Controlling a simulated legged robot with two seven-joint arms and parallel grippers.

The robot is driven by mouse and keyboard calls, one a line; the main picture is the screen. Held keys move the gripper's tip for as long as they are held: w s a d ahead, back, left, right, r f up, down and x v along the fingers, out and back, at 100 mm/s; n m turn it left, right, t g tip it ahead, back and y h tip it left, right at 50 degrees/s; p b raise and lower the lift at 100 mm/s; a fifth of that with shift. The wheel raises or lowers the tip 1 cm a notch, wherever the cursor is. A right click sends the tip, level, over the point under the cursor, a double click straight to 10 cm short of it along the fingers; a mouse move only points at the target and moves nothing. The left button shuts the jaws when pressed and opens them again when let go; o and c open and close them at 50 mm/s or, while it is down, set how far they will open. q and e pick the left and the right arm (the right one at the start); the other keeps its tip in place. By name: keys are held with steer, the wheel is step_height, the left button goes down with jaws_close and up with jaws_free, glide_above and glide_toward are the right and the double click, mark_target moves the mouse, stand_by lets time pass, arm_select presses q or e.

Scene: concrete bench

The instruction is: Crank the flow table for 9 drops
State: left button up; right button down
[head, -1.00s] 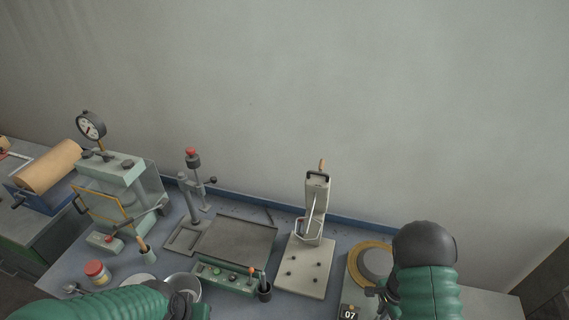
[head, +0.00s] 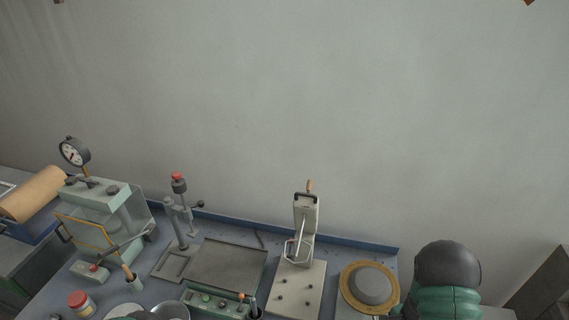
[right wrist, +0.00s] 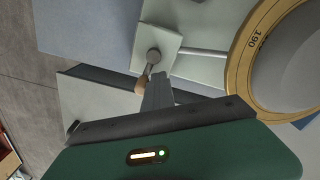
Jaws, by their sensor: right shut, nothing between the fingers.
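The flow table shows a grey disc (head: 370,286) inside a brass ring (head: 348,298) at the right of the bench in the head view. In the right wrist view the marked brass ring (right wrist: 243,62) fills the right side. A tan crank handle (right wrist: 141,85) shows below the hub. My right gripper (right wrist: 157,82) is shut and empty, its grey fingers close beside the handle; contact is unclear. My left gripper is out of view.
A pale stand with an upright arm (head: 306,215) is left of the flow table. A flat grey plate (head: 228,266), a green control box (head: 214,300) and a press with a dial gauge (head: 74,151) stand farther left. The wall is behind.

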steer(key=s, duration=0.1)
steer(key=s+a, duration=0.1)
steer(key=s, duration=0.1)
steer(key=shift+s, duration=0.3)
steer(key=a, duration=0.2)
steer(key=shift+s+a, duration=0.3)
steer(key=shift+s, duration=0.1)
steer(key=shift+w+a+f, duration=0.1)
steer(key=shift+a, duration=0.4)
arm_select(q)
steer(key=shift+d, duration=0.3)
arm_select(e)
steer(key=c, duration=1.5)
jaws_free()
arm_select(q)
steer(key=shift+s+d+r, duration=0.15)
arm_select(e)
steer(key=shift+a, duration=0.1)
